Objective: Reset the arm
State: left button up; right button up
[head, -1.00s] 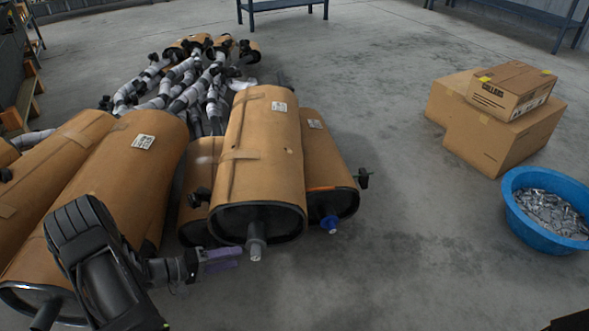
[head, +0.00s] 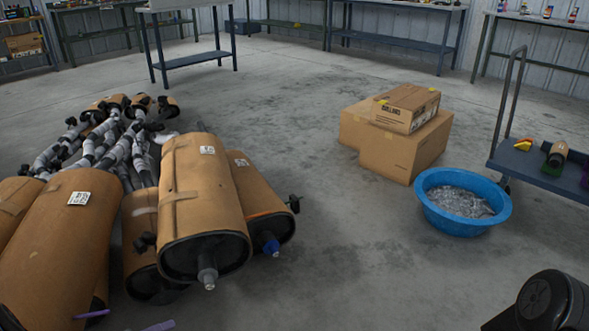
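Only the two purple fingertips of my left gripper (head: 126,320) show at the bottom left edge in the head view. They stand well apart with nothing seen between them, in front of the large brown-wrapped muffler (head: 57,250). The rest of that gripper is below the frame. A dark link of my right arm shows at the bottom right corner; my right gripper is out of view. Several more wrapped mufflers lie in a pile, including a front one (head: 200,195) and one beside it (head: 258,200).
Stacked cardboard boxes (head: 395,150) and a blue tub (head: 430,212) of small metal parts stand on the floor at the right. A blue cart (head: 540,172) is at the right edge. Workbenches line the back. The floor between the pile and the tub is clear.

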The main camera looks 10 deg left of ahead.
pick_arm(q)
jog(key=w+a+f+m+y, duration=0.1)
jog(key=a+f+y, duration=0.3)
jog(key=f+y, duration=0.15)
jog(key=d+f+g+y, duration=0.2)
jog(key=d+f+g, duration=0.1)
jog(key=d+f, duration=0.4)
jog(key=s+d+r+m+g+h, duration=0.15)
jog(key=s+d, duration=0.35)
jog(key=d, duration=0.5)
jog(key=s+d+m+g, duration=0.3)
jog(key=s+d, duration=0.2)
jog(key=d, duration=0.6)
jog(key=s+d+r+m+g+h, duration=0.1)
jog(key=s+d+m+g, duration=0.3)
jog(key=d, duration=0.6)
jog(key=s+d+r+n+p, duration=0.1)
jog(key=s+r+n+p, duration=0.1)
jog(key=r+p, duration=3.2)
jog(key=shift+s, duration=0.6)
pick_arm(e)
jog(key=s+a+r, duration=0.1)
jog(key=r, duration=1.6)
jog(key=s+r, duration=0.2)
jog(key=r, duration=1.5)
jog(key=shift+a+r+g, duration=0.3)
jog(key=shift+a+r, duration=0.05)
